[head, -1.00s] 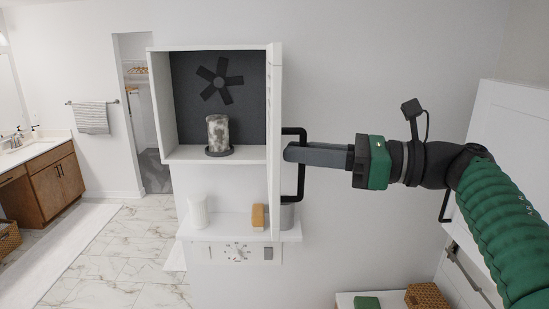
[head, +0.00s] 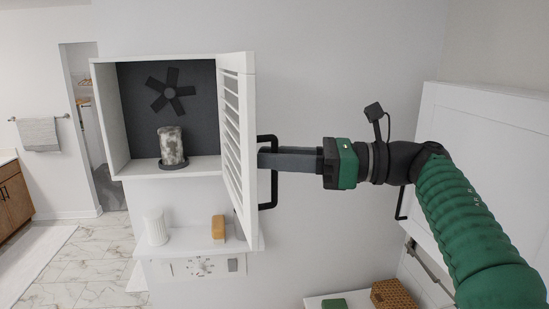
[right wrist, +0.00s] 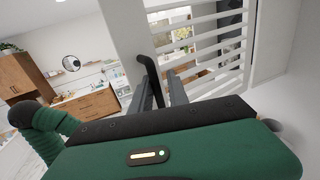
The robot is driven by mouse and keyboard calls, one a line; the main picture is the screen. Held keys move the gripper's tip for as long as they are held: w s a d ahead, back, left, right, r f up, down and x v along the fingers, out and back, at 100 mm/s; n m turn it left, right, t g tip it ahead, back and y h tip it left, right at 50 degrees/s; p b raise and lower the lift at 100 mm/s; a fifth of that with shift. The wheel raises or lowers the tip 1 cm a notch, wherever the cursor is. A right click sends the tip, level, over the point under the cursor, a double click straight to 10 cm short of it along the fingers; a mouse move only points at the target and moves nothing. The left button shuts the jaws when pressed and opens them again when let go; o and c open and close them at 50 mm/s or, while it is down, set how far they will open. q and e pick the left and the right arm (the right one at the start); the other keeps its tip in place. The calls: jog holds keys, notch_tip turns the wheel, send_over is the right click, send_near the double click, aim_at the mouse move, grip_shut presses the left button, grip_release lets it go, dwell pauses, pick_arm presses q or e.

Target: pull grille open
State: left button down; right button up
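The grille is a white slatted door (head: 236,130) hinged on the right side of a white wall cabinet (head: 105,120). It stands swung out, with its slats showing. The slats also show in the right wrist view (right wrist: 205,35). A black bar handle (head: 273,190) sits on the grille; its bent end shows in the right wrist view (right wrist: 146,66). My right gripper (head: 264,157) reaches in from the right with its fingers around the handle bar. In the right wrist view the bar runs between the close-set fingers, which look shut on it. My left gripper is not in view.
In the cabinet are a black fan-shaped piece (head: 170,91) and a marbled cylinder (head: 171,146). A shelf (head: 190,241) below holds a white ribbed cup (head: 156,227) and a tan block (head: 218,227). A wicker basket (head: 394,294) is at lower right. Floor is clear at left.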

jog(key=shift+d, duration=0.15)
jog(key=shift+s+d, duration=0.15)
jog(key=s+d+b, duration=0.2)
jog(key=d, duration=1.4)
jog(key=shift+d, duration=0.2)
